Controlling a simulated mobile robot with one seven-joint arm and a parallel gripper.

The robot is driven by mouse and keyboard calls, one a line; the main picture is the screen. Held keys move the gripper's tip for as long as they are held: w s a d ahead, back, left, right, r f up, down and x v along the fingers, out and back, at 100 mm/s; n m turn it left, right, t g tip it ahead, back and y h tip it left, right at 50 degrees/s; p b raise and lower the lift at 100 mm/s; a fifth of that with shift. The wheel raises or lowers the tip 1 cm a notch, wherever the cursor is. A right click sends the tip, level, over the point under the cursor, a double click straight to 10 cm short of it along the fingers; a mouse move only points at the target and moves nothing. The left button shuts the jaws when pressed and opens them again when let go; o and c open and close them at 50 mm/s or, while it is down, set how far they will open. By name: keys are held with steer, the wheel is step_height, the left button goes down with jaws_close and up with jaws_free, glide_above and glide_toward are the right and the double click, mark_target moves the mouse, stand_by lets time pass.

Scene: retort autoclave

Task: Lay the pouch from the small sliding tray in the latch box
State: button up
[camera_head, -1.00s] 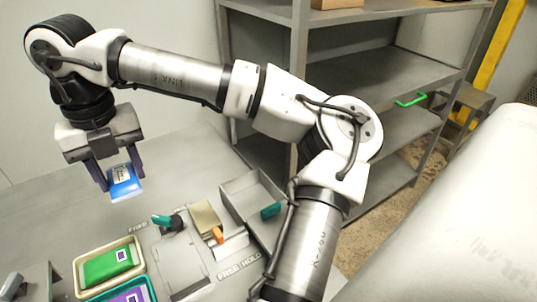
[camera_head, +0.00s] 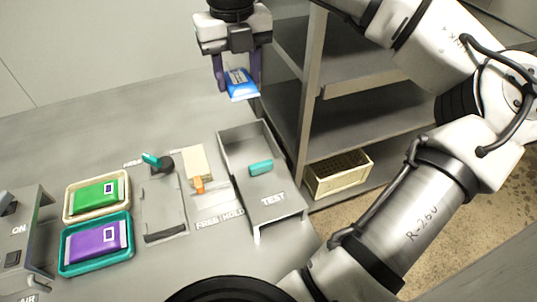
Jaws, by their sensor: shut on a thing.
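My gripper (camera_head: 238,86) hangs high at the top middle, its two dark fingers shut on a blue pouch (camera_head: 240,84) with a pale label. The pouch is tilted, in the air behind a grey open box (camera_head: 285,205) marked TEST. A teal piece (camera_head: 261,167) shows inside this box. Left of it is a flat grey fixture (camera_head: 163,212) with a teal lever (camera_head: 152,159), and a tan plate (camera_head: 196,160) with an orange lever (camera_head: 198,185) near FREE and HOLD lettering. I cannot tell for sure which of these is the latch box or the small sliding tray.
A cream tray (camera_head: 68,209) holds a green pouch (camera_head: 96,195); a teal tray (camera_head: 64,263) holds a purple pouch (camera_head: 95,240). A grey switch unit (camera_head: 28,235) stands far left. Grey shelves (camera_head: 375,125) with a crate (camera_head: 338,173) stand right. The bench behind the trays is clear.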

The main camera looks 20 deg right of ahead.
mark_target(250, 159)
steer(key=shift+d, duration=0.3)
steer(key=shift+d+f, duration=0.15)
steer(key=shift+f, duration=0.1)
step_height(250, 159, down, 20)
steer(key=shift+r+p, duration=0.2)
steer(key=shift+p, duration=0.6)
steer(key=shift+f, duration=0.15)
steer(key=o, duration=1)
